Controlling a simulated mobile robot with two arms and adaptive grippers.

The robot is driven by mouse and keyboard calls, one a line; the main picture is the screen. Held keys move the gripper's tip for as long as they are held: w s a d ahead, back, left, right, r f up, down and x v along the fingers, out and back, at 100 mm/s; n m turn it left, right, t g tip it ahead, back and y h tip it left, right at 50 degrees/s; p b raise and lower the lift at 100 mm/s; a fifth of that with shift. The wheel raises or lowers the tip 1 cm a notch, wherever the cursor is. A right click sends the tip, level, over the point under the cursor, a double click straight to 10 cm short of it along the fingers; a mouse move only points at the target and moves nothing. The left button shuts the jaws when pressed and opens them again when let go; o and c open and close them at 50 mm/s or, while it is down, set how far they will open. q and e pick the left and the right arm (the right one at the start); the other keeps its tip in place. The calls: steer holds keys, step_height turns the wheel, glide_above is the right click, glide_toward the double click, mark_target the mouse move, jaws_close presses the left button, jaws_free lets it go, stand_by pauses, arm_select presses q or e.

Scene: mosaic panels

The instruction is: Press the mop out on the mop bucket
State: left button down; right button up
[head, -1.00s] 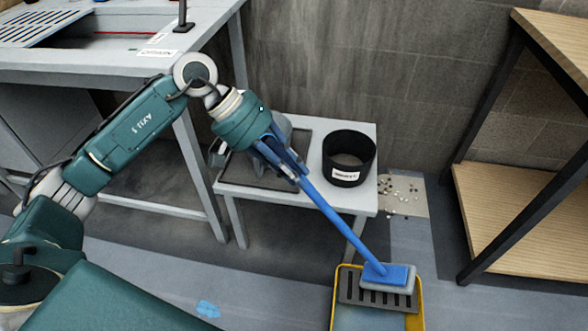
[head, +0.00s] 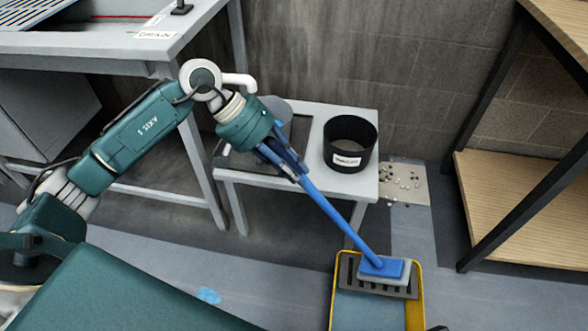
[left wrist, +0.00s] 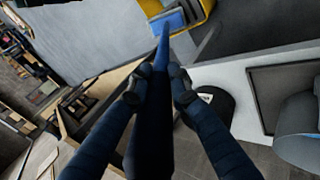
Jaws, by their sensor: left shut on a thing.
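My left gripper (head: 284,160) is shut on the blue handle of the mop (head: 338,218), and in the left wrist view its two fingers (left wrist: 160,90) close around the handle. The handle slants down to the right. The mop's flat blue head with a grey pad (head: 383,268) is over the grey slotted grate (head: 348,276) at the back of the yellow mop bucket (head: 420,302). It looks to rest on the grate, but I cannot tell how firmly. The bucket also shows in the left wrist view (left wrist: 202,10). My right gripper is not in view.
A low grey table (head: 312,176) stands behind the mop, with a black round bin (head: 350,143) on it. A wooden shelf unit (head: 512,205) stands at right. A pebbled patch (head: 404,184) and a blue spot (head: 208,295) are on the floor. A workbench (head: 125,55) is at left.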

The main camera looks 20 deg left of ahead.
arm_select(q)
steer(key=shift+f+b, duration=0.15)
steer(key=shift+b, duration=0.15)
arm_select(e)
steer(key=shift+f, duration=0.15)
arm_select(q)
steer(key=shift+f+b, duration=0.3)
steer(key=shift+b, duration=0.05)
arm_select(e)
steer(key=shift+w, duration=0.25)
arm_select(q)
steer(key=shift+f, duration=0.15)
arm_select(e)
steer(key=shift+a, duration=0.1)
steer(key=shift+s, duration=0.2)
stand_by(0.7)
arm_select(q)
steer(key=shift+s+f, duration=0.1)
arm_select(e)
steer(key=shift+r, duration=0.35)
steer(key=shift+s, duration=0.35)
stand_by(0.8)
arm_select(q)
steer(key=shift+f+b, duration=0.15)
steer(key=shift+b, duration=0.55)
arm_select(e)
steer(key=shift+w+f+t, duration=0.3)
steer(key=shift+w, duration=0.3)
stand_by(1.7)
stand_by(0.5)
